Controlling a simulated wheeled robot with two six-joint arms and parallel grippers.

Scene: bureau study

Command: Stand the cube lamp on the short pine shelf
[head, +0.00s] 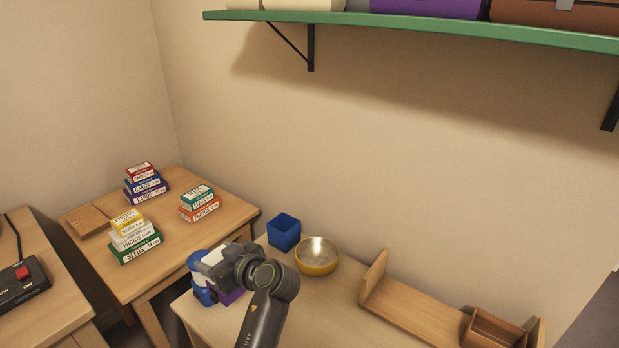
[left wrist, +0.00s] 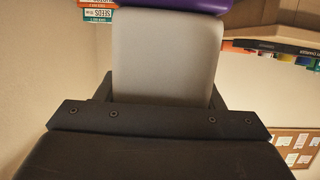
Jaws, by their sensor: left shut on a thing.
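My right gripper is not in view.
A blue cup (head: 284,232) and a brass bowl (head: 317,255) stand between gripper and shelf. A blue object (head: 200,291) is beside the gripper. A wooden box (head: 493,330) occupies the shelf's right end. A green wall shelf (head: 420,29) hangs above.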

